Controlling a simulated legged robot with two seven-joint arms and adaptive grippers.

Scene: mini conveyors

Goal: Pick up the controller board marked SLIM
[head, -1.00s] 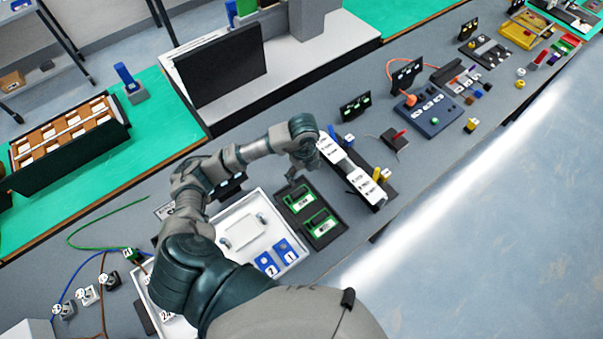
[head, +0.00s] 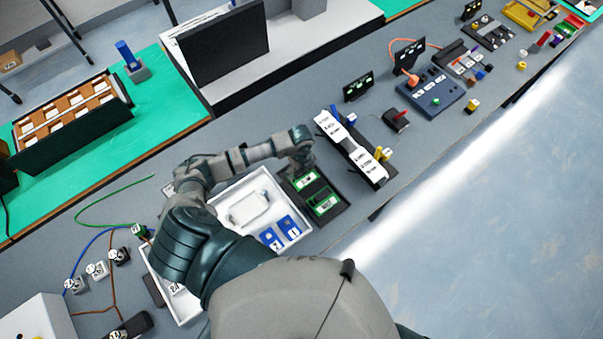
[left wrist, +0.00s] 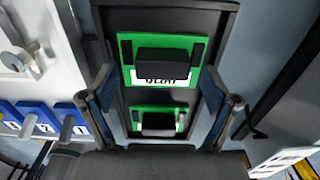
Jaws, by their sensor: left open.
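Two green controller boards lie in a dark tray (head: 340,217). The first board (head: 305,181) is nearer my left gripper (head: 302,168), and the second board (head: 326,205) is further right. In the left wrist view, one green board (left wrist: 190,42) has a black handle block and a white label, partly covered by the block; I cannot read it surely. The other green board (left wrist: 135,112) sits lower, between the fingers. My left gripper (left wrist: 160,85) is open and empty, its two fingers spread above the tray on either side of the boards. My right gripper is out of view.
A white tray (head: 215,200) with blue numbered pieces (head: 280,233) stands left of the dark tray. A black rack with white labelled blocks (head: 350,147) stands to the right. Coloured wires (head: 110,195) lie at the left. A dark screen (head: 225,45) stands behind.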

